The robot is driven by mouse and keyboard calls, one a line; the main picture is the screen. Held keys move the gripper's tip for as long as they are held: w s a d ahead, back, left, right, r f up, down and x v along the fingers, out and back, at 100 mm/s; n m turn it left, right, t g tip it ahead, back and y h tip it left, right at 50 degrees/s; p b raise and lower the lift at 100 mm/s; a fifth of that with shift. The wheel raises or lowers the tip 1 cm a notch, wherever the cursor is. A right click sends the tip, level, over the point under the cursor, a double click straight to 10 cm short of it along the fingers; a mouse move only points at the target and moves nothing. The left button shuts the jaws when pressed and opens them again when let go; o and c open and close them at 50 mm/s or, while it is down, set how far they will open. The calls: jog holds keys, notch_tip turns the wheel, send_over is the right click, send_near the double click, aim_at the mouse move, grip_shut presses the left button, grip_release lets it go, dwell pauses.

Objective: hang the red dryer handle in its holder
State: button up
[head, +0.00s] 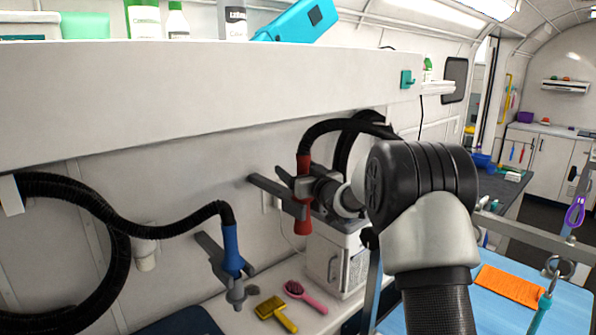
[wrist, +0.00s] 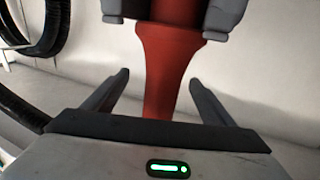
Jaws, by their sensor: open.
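The red dryer handle (head: 303,222) hangs upright in the grey wall holder (head: 268,188), with its black hose rising from the top. In the wrist view the red handle (wrist: 169,65) passes down between the two grey prongs of the holder (wrist: 224,15), its wider part just below them. My gripper (wrist: 160,80) is open, with one finger on each side of the handle and a visible gap to both. In the head view my gripper is partly hidden by my own wrist and the handle.
A blue dryer handle (head: 231,248) hangs in another holder at the left. A yellow brush (head: 275,313) and a pink brush (head: 303,294) lie on the counter below. A white cabinet (head: 335,262) stands behind. A long shelf (head: 200,100) overhangs the wall.

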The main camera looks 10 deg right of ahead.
jog(key=b+v, duration=0.3)
jog(key=v, duration=0.7)
dwell(1.2)
jog(key=s+d+r+m+g+h+p, duration=0.1)
jog(key=s+d+r+m+g+h, duration=0.2)
jog(key=s, duration=0.5)
jog(key=s+d+r+m+g+h+p, duration=0.15)
jog(key=s+h, duration=0.25)
jog(key=s, duration=0.5)
jog(key=s+a+f+g+p, duration=0.1)
jog(key=s+f+g, duration=0.2)
jog(key=s, duration=1.1)
jog(key=s+a+f+g+p, duration=0.1)
jog(key=s+f+g, duration=0.2)
jog(key=s, duration=1)
jog(key=shift+s+a+f+g+y, duration=0.3)
jog(key=shift+s+f+g+y, duration=0.1)
jog(key=shift+g, duration=0.05)
jog(key=shift+n, duration=0.25)
